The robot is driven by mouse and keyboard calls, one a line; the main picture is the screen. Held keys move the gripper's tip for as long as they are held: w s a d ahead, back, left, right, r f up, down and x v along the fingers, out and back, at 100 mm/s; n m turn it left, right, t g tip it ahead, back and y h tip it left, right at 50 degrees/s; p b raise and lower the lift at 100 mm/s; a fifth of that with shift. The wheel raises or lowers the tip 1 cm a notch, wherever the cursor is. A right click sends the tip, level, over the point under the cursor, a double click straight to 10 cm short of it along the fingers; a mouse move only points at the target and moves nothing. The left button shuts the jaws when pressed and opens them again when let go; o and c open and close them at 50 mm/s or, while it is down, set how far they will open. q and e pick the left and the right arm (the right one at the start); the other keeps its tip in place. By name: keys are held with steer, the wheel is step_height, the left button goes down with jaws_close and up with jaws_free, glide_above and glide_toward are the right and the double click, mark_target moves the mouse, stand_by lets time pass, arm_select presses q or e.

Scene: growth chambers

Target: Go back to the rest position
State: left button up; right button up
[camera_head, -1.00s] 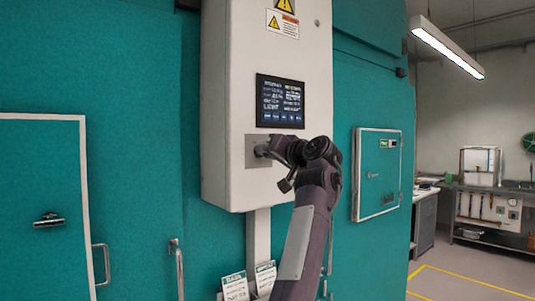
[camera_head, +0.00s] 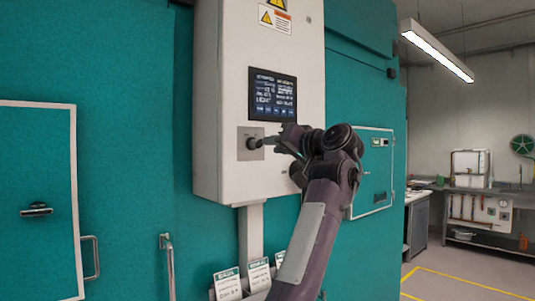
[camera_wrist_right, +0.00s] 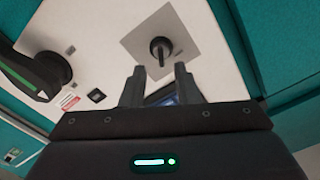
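My right gripper (camera_head: 270,141) is in front of the white control box, level with the small dark knob (camera_head: 251,143) on its grey plate. In the right wrist view the two fingers (camera_wrist_right: 159,88) are apart with nothing between them. The knob (camera_wrist_right: 160,48) stands beyond the fingertips, clear of them. My right arm reaches up from the bottom of the head view. My left gripper is not in view.
The white control box (camera_head: 225,100) carries a lit screen (camera_head: 272,95) above the knob. A dark handle with a green stripe (camera_wrist_right: 38,75) shows at left in the wrist view. Teal chamber doors with handles (camera_head: 88,258) flank the box. Open floor (camera_head: 465,270) lies at right.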

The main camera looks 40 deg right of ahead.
steer(key=shift+s, duration=0.3)
